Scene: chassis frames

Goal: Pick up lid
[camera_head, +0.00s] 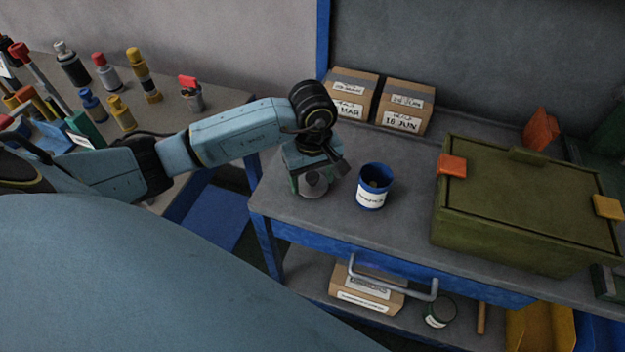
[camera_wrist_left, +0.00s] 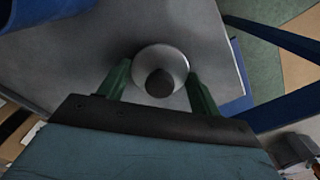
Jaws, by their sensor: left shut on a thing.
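The lid (camera_wrist_left: 172,60) is a round, pale grey disc with a dark knob, low over the grey cart top in the left wrist view. My left gripper (camera_wrist_left: 160,82) has its green fingers on both sides of it and is shut on it. In the head view the gripper (camera_head: 312,188) points down near the left edge of the cart, with the lid (camera_head: 314,184) partly hidden between its fingers. I cannot tell whether the lid touches the surface. A blue open can (camera_head: 373,188) with a white label stands just to the right. My right gripper is not in view.
A large green case (camera_head: 520,205) with orange latches fills the cart's right side. Two cardboard boxes (camera_head: 403,107) stand at the back. Several bottles and tools are on the left bench. A box (camera_head: 366,289) and a can (camera_head: 440,311) lie on the lower shelf.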

